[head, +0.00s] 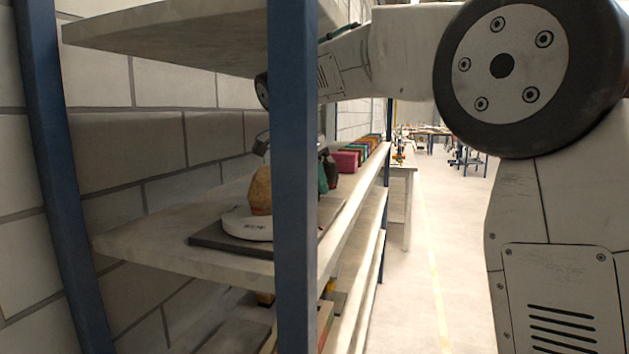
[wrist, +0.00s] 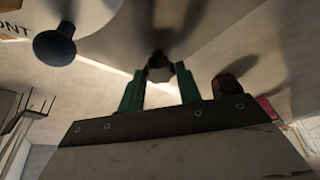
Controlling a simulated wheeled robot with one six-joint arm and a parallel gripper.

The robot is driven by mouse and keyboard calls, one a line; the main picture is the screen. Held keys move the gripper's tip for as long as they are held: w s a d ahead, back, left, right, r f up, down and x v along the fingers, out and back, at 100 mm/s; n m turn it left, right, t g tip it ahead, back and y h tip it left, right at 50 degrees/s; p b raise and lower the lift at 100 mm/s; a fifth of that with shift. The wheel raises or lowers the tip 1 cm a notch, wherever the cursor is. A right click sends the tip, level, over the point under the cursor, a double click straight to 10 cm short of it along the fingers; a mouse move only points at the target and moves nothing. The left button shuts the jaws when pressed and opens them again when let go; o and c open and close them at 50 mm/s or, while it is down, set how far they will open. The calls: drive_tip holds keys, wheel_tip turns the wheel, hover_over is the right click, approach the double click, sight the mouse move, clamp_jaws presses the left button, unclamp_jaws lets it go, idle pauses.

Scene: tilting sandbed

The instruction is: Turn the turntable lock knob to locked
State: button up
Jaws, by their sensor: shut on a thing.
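In the wrist view, my gripper (wrist: 159,76) has its two teal fingers closed on a small grey, faceted knob (wrist: 158,67), which I take to be the turntable lock knob. Its marking, if any, is not readable. The turntable's white disc (wrist: 92,12) with dark lettering is at the upper left, beside a dark blue round-headed peg (wrist: 55,46). In the head view, the white turntable disc (head: 246,227) lies on a dark board (head: 212,240) on the middle shelf, with a tan lumpy object (head: 261,190) on it. A blue post hides much of my gripper there.
The blue post (head: 292,200) stands in front of the shelf (head: 140,244). Another shelf (head: 180,35) is above. A dark reddish-brown piece (wrist: 232,87) stands close right of my fingers. Coloured boxes (head: 346,160) line the shelf farther back. The aisle floor (head: 430,230) is clear.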

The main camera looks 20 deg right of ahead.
drive_tip(key=o, duration=1)
drive_tip(key=shift+c, duration=0.2)
